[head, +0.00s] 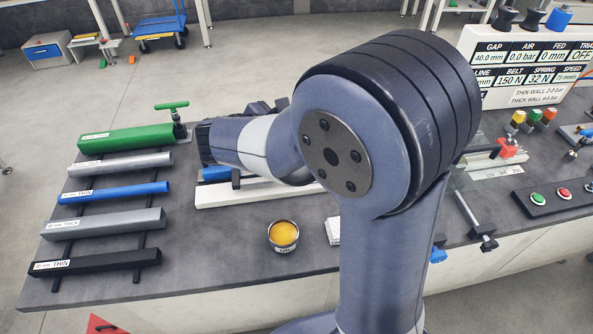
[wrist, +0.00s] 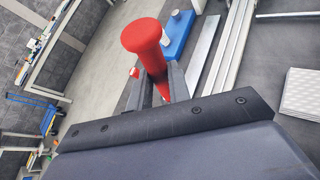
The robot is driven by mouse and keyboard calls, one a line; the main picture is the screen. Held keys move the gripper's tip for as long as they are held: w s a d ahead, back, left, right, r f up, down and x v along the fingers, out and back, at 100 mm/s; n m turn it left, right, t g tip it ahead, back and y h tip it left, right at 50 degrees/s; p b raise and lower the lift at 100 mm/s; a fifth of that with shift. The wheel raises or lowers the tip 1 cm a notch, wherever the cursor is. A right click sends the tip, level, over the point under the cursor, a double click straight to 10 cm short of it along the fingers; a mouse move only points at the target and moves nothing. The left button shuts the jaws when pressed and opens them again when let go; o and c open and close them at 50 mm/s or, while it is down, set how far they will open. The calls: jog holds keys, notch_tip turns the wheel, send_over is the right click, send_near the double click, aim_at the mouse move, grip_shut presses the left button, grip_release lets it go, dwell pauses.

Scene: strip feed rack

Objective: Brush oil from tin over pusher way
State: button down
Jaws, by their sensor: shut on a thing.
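My gripper (wrist: 160,86) is shut on a red-handled tool (wrist: 146,38), which looks like the brush. The handle's flared red end faces the wrist camera, and its far end is hidden behind the fingers and wrist. The oil tin (head: 284,236), open with yellow oil, stands on the bench in the head view, apart from the arm. A pale base (head: 240,192) with a blue block (head: 215,174) lies behind the tin, partly covered by my arm. Long metal rails (wrist: 228,48) beside a blue block (wrist: 178,36) show in the wrist view; I cannot tell which part is the pusher way.
Several bars, including a green one (head: 125,139) and a blue one (head: 115,193), lie on a rack at the left. A white pad (head: 333,231) lies right of the tin. Buttons (head: 564,193) and a readout panel (head: 530,60) are at the right.

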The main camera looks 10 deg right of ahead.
jog(key=w+r+t+b, duration=0.1)
jog(key=w+r+n+t+b, duration=0.1)
jog(key=w, duration=0.1)
notch_tip(320, 180, down, 5)
jog(key=b, duration=0.4)
jog(key=shift+w+r, duration=0.1)
jog(key=shift+r, duration=0.1)
